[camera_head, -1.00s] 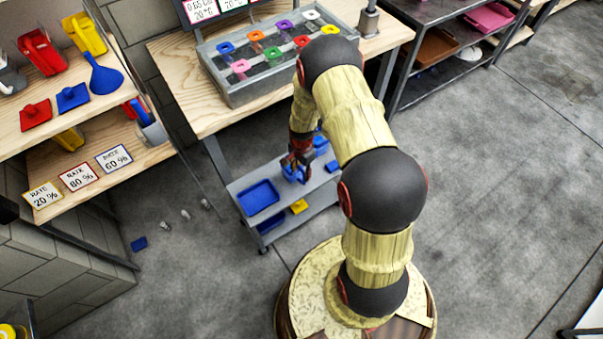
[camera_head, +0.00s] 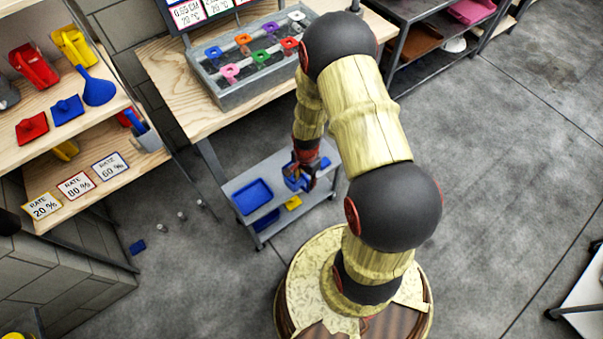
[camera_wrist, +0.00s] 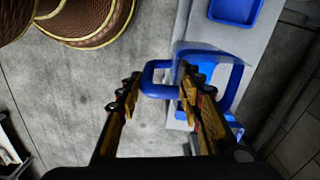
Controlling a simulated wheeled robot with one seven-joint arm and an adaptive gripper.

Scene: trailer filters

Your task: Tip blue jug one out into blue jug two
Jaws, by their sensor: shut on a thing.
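My gripper (camera_head: 305,170) is over the top of a small grey cart (camera_head: 232,187). It is shut on the handle of a blue jug (camera_head: 292,180). In the wrist view, the handle of this jug (camera_wrist: 160,78) lies between the fingers of my gripper (camera_wrist: 158,97), and the jug's body is partly hidden behind the right finger. A second blue thing (camera_head: 325,162) shows on the cart just right of my gripper, mostly hidden; it may be the other jug. I cannot tell which jug is one or two.
A blue tray (camera_head: 252,196) lies on the cart's left end, and a yellow thing (camera_head: 293,203) sits on its lower shelf. A wooden bench (camera_head: 180,85) stands behind. Shelves with scoops and rate cards (camera_head: 118,166) are at left. Small items lie on the floor.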

